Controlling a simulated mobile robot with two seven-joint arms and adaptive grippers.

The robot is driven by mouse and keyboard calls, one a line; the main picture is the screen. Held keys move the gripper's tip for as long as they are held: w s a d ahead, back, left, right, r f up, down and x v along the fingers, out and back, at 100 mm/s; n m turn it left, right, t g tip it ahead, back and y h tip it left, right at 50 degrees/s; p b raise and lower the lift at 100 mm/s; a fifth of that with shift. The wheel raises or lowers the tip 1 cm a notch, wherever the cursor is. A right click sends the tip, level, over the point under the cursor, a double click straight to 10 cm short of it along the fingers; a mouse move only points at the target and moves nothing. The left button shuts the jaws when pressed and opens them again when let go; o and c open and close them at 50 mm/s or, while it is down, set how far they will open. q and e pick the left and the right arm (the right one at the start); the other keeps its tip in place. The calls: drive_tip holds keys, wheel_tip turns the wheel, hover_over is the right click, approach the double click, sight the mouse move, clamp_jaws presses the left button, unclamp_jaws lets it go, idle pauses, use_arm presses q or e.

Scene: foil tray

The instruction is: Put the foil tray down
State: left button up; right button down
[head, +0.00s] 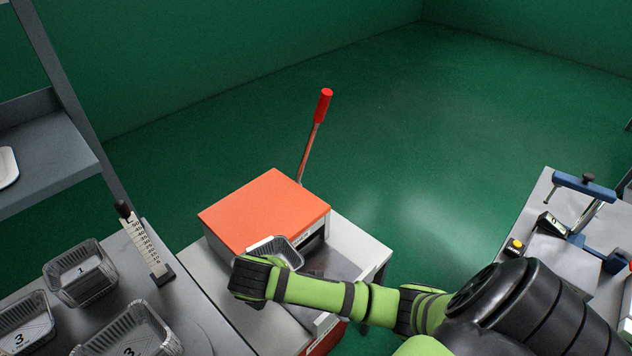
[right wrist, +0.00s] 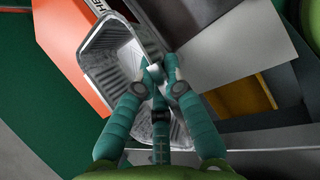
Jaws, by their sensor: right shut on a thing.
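The foil tray (head: 284,249) is a small silver tray. In the head view it is at the front of the orange-topped machine, just beyond my right gripper (head: 256,278), whose wrist hides part of it. In the right wrist view the teal fingers of my right gripper (right wrist: 158,75) are shut on the wall of the foil tray (right wrist: 108,62), which appears tilted. I cannot tell whether the tray touches the surface below it. My left gripper is not in view.
The orange-topped machine (head: 265,208) has a red-tipped lever (head: 322,105) rising behind it. Several numbered trays, including one marked 1 (head: 80,270), and a scale-marked post (head: 146,243) stand on the left table. A bench with a blue clamp (head: 585,187) is at the right.

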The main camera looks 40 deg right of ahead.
drive_tip(key=s+d+n+t, duration=0.1)
drive_tip(key=s+d+n, duration=0.15)
drive_tip(key=d, duration=0.85)
drive_tip(key=shift+m+y, duration=0.25)
drive_tip(key=shift+y, duration=0.15)
drive_tip(key=f+b, duration=0.1)
drive_tip(key=f, duration=1.3)
drive_tip(key=shift+a, duration=0.2)
drive_tip(key=w+d, duration=0.1)
drive_tip(key=w, duration=0.1)
drive_tip(key=w+d, duration=0.1)
drive_tip(key=shift+d+f, duration=0.25)
drive_tip(key=shift+d, duration=0.05)
drive_tip(key=shift+w+f, duration=0.1)
drive_tip(key=shift+f, duration=0.3)
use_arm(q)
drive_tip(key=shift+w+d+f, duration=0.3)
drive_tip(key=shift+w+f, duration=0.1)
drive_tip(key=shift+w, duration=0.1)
use_arm(e)
drive_tip(key=c, duration=1.6)
unclamp_jaws()
drive_tip(key=shift+c, duration=0.2)
